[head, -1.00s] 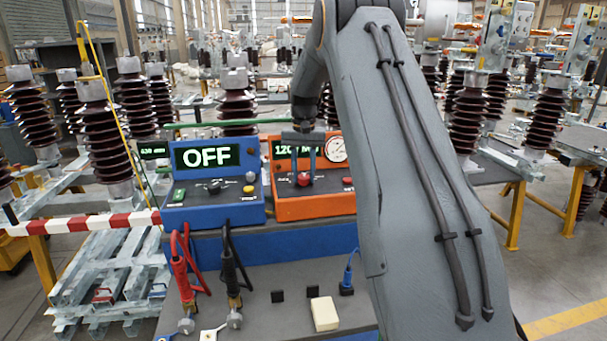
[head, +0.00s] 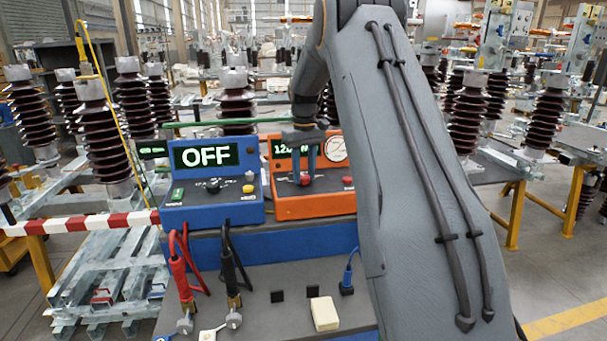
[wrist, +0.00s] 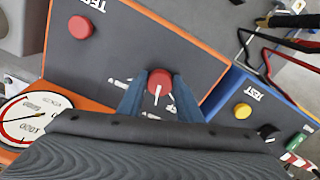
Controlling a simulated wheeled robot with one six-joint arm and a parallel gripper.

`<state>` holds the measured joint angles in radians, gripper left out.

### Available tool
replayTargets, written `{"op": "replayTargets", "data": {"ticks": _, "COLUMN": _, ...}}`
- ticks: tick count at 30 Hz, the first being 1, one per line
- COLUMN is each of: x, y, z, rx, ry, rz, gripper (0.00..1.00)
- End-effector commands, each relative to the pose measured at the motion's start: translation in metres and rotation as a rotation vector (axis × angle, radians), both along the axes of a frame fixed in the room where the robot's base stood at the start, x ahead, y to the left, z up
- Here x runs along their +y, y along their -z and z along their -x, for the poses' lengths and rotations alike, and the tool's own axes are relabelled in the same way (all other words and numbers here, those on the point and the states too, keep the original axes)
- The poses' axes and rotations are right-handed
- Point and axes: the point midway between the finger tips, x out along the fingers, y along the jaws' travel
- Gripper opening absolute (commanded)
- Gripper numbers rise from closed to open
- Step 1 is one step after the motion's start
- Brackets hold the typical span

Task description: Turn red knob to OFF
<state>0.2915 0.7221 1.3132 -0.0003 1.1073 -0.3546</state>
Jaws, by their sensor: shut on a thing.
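The red knob (wrist: 160,82) sits on the sloped dark panel of the orange box (head: 316,207). It is round with a white pointer line, which points towards the bottom of the wrist view. In the head view the red knob (head: 304,180) shows between my fingers. My gripper (wrist: 158,90) is shut on the knob, one blue-grey finger on each side. My gripper (head: 303,172) comes down from above in the head view. White lettering around the knob is partly hidden by the fingers, so I cannot read its position labels.
A red TEST button (wrist: 80,27) is on the same panel, and a dial gauge (wrist: 30,120) is near it. The blue box (head: 212,213) with an OFF display, a black knob and a yellow button (wrist: 242,111) stands close beside. Cables and a cream block (head: 324,314) are in front.

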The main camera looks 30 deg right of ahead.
Motion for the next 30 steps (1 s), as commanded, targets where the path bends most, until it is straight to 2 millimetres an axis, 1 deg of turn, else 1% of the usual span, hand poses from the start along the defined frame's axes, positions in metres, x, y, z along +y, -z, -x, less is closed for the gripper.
{"op": "replayTargets", "data": {"ticks": 9, "x": -0.0014, "y": -0.0011, "z": -0.0010, "rx": -0.003, "ry": -0.300, "rz": 0.000, "gripper": 0.10}}
{"op": "replayTargets", "data": {"ticks": 18, "x": -0.0023, "y": -0.0014, "z": -0.0018, "rx": -0.003, "ry": -0.557, "rz": 0.000, "gripper": 0.10}}
{"op": "replayTargets", "data": {"ticks": 24, "x": -0.0027, "y": -0.0016, "z": -0.0023, "rx": -0.004, "ry": -0.681, "rz": 0.001, "gripper": 0.10}}
{"op": "replayTargets", "data": {"ticks": 30, "x": -0.0028, "y": -0.0018, "z": -0.0027, "rx": -0.004, "ry": -0.758, "rz": 0.001, "gripper": 0.10}}
